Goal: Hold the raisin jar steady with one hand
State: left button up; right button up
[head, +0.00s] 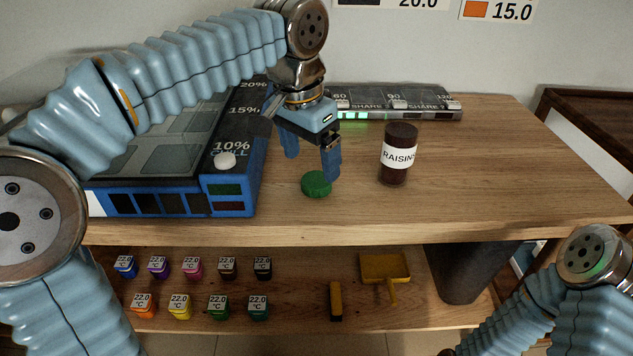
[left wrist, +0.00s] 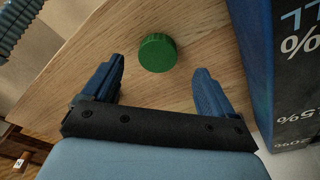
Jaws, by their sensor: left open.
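The raisin jar (head: 398,160) stands upright on the wood top, dark with a white RAISINS label and no lid visible on it. A green round lid (head: 316,184) lies on the wood to the left of the jar. My left gripper (head: 312,168) is open and empty, pointing down just above and behind the lid, with the jar to its right. In the left wrist view the green lid (left wrist: 157,52) shows beyond the two spread fingertips. The jar is out of the left wrist view. My right arm shows at the lower right of the head view, but its gripper does not.
A blue device (head: 235,200) with percent marks and a white knob stands left of the lid. A grey slider panel (head: 430,108) lies along the back. The lower shelf holds several small coloured blocks (head: 180,307) and a yellow dustpan (head: 384,268). The top is clear right of the jar.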

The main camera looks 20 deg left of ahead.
aim_at(317, 180)
pick_arm(q)
jog(key=f, duration=0.4)
jog(key=shift+w+d+f, duration=0.25)
jog(key=shift+w+d, duration=0.15)
jog(key=c, duration=1.1)
